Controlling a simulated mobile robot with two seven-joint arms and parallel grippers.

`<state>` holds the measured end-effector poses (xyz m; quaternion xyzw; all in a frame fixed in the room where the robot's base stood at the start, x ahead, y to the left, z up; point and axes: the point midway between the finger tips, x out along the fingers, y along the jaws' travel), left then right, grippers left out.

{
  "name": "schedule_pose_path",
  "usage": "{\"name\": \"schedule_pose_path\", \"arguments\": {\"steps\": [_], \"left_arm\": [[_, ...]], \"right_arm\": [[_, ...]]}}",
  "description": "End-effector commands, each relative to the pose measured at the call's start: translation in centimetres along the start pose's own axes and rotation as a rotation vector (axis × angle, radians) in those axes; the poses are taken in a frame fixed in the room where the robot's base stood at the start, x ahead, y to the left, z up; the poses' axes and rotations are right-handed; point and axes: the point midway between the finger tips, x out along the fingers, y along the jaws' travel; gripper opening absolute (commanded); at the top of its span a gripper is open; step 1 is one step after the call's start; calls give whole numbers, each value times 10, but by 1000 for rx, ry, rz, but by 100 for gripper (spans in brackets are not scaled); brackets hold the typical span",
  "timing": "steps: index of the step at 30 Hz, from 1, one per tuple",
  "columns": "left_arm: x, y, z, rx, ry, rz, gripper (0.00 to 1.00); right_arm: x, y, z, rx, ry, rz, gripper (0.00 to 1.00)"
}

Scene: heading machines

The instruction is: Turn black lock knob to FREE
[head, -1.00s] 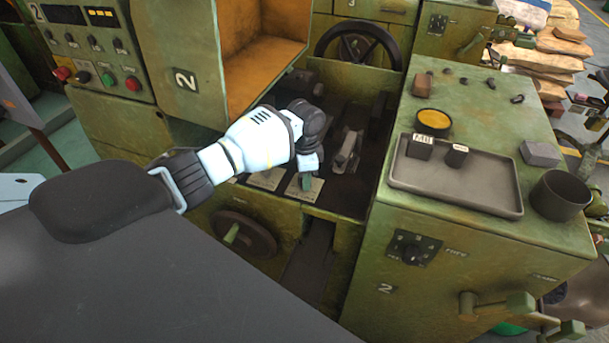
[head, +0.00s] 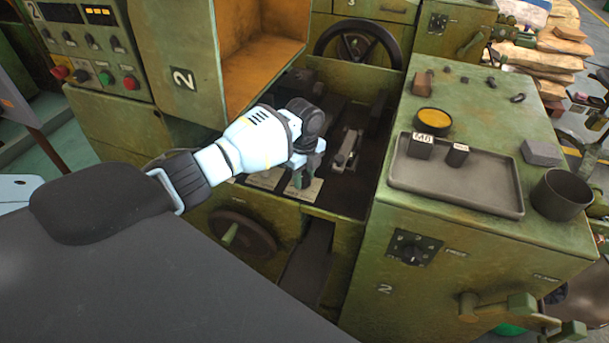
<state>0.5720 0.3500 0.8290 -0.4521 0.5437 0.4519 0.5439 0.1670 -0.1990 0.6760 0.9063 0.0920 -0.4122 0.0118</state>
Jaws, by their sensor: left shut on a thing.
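My left gripper (head: 302,178) reaches down from the left into the dark bed of machine 2. Its fingers are shut at a pale label plate (head: 310,191) on the near edge of the bed. The thing between the fingers is almost wholly hidden by them and the wrist; by its place it looks to be the black lock knob, but its pointer and the plate's lettering cannot be read. My right gripper is not in view.
A grey lever (head: 347,148) stands just right of the gripper. A handwheel (head: 243,236) is below left. A grey tray (head: 450,192) lies on top. An orange-lined guard (head: 262,70) rises behind.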

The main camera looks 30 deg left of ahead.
Motion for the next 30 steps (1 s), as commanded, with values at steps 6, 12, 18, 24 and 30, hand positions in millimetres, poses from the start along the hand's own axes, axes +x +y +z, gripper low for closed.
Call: {"name": "schedule_pose_path", "arguments": {"steps": [6, 12, 18, 24, 30], "left_arm": [[2, 1, -1, 174, 1, 2, 11], [2, 1, -1, 290, 2, 2, 11], [2, 1, -1, 356, 2, 2, 11], [2, 1, -1, 381, 2, 2, 10], [1, 1, -1, 385, 2, 2, 11]], "right_arm": [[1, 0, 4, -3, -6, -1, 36], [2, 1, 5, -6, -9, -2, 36], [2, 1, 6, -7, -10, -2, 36], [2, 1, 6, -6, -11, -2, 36], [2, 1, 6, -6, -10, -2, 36]]}}
